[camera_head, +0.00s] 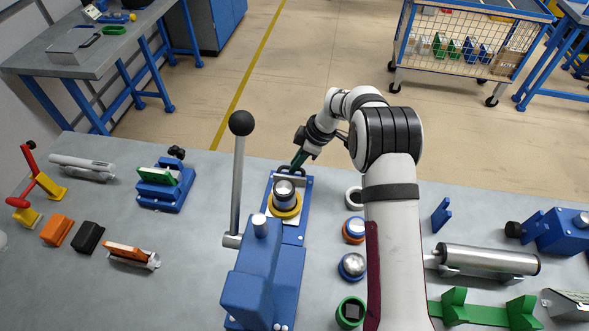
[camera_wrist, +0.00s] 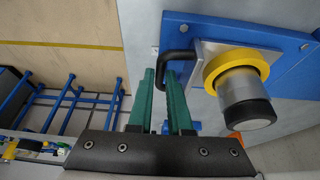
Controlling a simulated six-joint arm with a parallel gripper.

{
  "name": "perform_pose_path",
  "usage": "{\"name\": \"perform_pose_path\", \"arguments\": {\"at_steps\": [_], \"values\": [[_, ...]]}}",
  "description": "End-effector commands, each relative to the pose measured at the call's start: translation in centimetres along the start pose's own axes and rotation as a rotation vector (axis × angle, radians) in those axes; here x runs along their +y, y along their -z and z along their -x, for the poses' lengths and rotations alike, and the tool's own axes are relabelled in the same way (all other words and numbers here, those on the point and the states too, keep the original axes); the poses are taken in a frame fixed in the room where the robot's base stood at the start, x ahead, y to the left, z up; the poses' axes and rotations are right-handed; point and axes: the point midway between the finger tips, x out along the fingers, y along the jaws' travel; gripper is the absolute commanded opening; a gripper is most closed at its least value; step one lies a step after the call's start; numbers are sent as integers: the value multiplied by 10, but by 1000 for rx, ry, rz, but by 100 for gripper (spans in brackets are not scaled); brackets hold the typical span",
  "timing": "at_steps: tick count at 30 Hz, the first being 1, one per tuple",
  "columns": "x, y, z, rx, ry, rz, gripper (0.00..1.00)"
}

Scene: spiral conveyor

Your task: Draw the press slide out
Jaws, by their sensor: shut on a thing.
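The blue press (camera_head: 262,280) stands on the bench with its black-knobbed lever (camera_head: 239,124) upright. Its press slide is a grey metal plate (camera_wrist: 207,50) on the blue base, carrying a yellow ring (camera_head: 286,207) and a silver cylinder with a dark band (camera_head: 284,190). The slide's black handle (camera_wrist: 178,56) is at the far end of the plate. My gripper (camera_head: 297,162) reaches this handle from the far side. In the wrist view its green fingers (camera_wrist: 160,75) are shut on the handle, one on each side. The exact contact is partly hidden by the fingers.
Right of the press stand a light ring (camera_head: 354,198), small round parts (camera_head: 352,266) and a green cup (camera_head: 350,312), close to my arm. A blue fixture (camera_head: 166,190) stands to the left. The bench's far edge lies just beyond the handle.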

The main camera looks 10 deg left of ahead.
Motion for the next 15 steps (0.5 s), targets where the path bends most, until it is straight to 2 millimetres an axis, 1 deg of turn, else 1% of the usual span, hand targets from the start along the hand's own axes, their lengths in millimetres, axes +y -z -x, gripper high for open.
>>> {"name": "perform_pose_path", "arguments": {"at_steps": [1, 4, 13, 14, 15], "values": [[7, 1, 0, 2, -2, 1, 0], [16, 1, 0, 1, -1, 0, 0], [17, 0, 0, -1, -1, 0, 0], [17, 0, 0, -1, -1, 0, 22], [17, 0, 0, -1, -1, 0, 30]]}}
